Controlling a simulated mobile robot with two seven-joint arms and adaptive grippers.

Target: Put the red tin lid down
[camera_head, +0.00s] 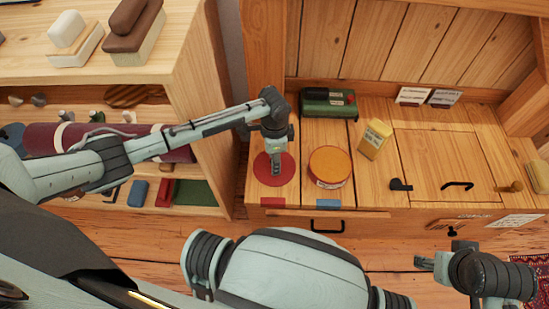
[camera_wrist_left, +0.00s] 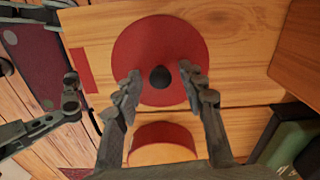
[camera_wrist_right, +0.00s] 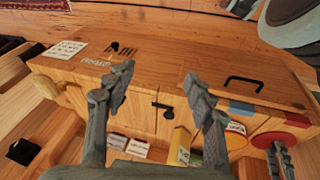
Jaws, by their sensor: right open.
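The red tin lid (camera_head: 260,174) is a flat red disc with a dark knob, and it appears to lie flat on the left part of the wooden chest top. In the left wrist view the lid (camera_wrist_left: 140,40) shows its black knob between the fingertips. My left gripper (camera_head: 275,178) is right above the lid, open, with visible gaps beside the knob. The round tin (camera_head: 330,164), with an orange top and red side, stands just right of the lid. My right gripper (camera_wrist_right: 165,95) is open and empty, in front of the chest's right part.
A red strip (camera_head: 272,202) and a blue strip (camera_head: 328,203) mark the chest's front edge. A yellow box (camera_head: 375,139), a green case (camera_head: 328,102) and small cards (camera_head: 412,95) stand behind. Black and brass fittings (camera_head: 457,185) lie to the right. A loaded shelf (camera_head: 205,150) is at left.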

